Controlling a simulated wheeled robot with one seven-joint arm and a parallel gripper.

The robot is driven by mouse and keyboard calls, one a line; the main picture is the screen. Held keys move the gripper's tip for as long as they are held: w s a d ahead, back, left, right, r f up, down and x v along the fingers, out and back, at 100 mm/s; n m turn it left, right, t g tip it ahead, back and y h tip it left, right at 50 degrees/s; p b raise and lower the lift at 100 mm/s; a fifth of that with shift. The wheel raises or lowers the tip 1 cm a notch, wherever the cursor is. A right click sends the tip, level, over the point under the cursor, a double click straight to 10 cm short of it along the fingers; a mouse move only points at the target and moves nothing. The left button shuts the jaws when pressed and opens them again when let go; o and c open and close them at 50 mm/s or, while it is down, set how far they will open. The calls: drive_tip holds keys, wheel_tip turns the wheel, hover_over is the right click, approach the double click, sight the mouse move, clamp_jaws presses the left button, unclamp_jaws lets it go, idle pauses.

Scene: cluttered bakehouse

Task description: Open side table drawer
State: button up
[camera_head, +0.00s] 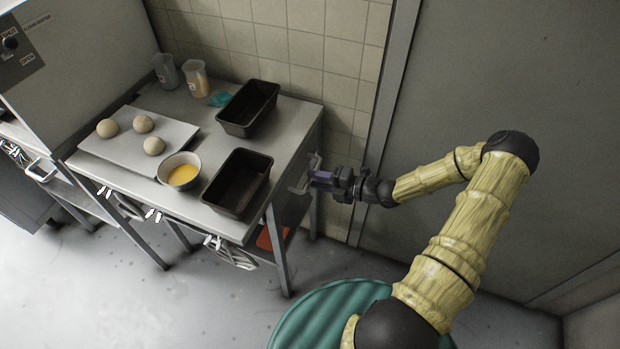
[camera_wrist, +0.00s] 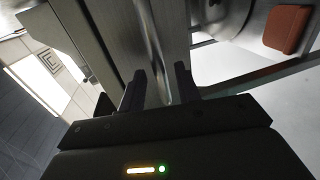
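The steel side table (camera_head: 214,134) stands at the left in the head view. A pale handle (camera_head: 306,175) shows on its right end, where the drawer front is mostly hidden by the tabletop and my gripper. My gripper (camera_head: 320,178) is level with this handle, just below the tabletop edge, pointing left at it. In the wrist view, its two dark fingers (camera_wrist: 160,88) are apart, with a grey metal bar (camera_wrist: 153,45) running up between them. I see a gap between the fingers; whether either touches the bar is unclear. The drawer appears closed.
On the tabletop are two dark loaf tins (camera_head: 238,181), a bowl of yellow liquid (camera_head: 181,171), a board with dough balls (camera_head: 120,145) and jugs (camera_head: 197,77). A red-brown item (camera_wrist: 287,28) lies on the lower shelf. A wall and door panel (camera_head: 480,80) stand close behind my arm.

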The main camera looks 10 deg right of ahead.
drive_tip(key=shift+x, duration=1.35)
clamp_jaws()
drive_tip(key=shift+s+d, duration=0.1)
